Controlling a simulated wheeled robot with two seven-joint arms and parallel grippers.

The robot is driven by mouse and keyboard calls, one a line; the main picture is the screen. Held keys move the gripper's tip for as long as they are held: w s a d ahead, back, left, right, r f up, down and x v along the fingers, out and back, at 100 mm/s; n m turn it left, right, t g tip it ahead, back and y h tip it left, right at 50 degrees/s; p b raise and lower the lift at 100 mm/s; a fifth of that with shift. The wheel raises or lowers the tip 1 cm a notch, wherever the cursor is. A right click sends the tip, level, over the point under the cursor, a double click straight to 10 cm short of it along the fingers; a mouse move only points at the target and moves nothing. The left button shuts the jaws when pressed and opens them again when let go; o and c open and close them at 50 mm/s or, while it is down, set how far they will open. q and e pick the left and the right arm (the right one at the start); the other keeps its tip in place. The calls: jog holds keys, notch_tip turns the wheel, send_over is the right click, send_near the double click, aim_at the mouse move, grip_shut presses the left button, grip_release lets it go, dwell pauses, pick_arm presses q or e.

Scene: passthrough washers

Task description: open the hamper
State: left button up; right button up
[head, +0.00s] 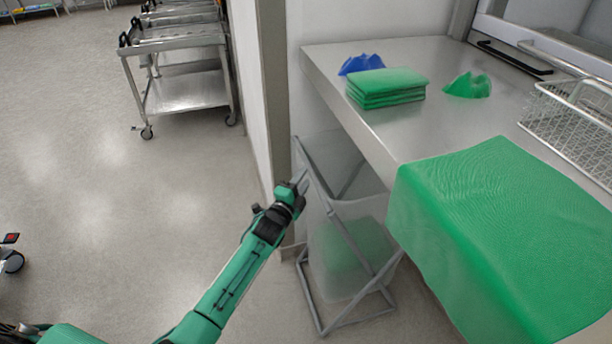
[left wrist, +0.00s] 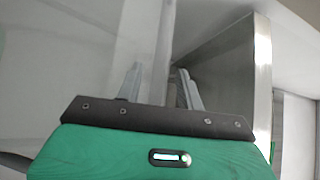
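The hamper (head: 335,262) is a translucent bag on a grey tube frame. It stands on the floor at the counter's left end, partly under the counter. Green stuff shows through its lower part. My left gripper (head: 302,181) is at the hamper's upper left edge, by the grey rim bar. In the left wrist view, the two fingers (left wrist: 160,86) are apart, with a pale upright strip in the gap. I cannot tell whether they touch the hamper. My right gripper is in neither view.
The steel counter (head: 335,62) holds a folded green stack (head: 387,86), a blue piece (head: 361,64), a green piece (head: 468,85), a wire basket (head: 575,120) and a green drape (head: 500,225). A wall edge (head: 272,85) stands left of the hamper.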

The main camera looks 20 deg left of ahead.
pick_arm(q)
jog(key=shift+x, duration=1.15)
jog(key=shift+c, duration=0.2)
grip_shut()
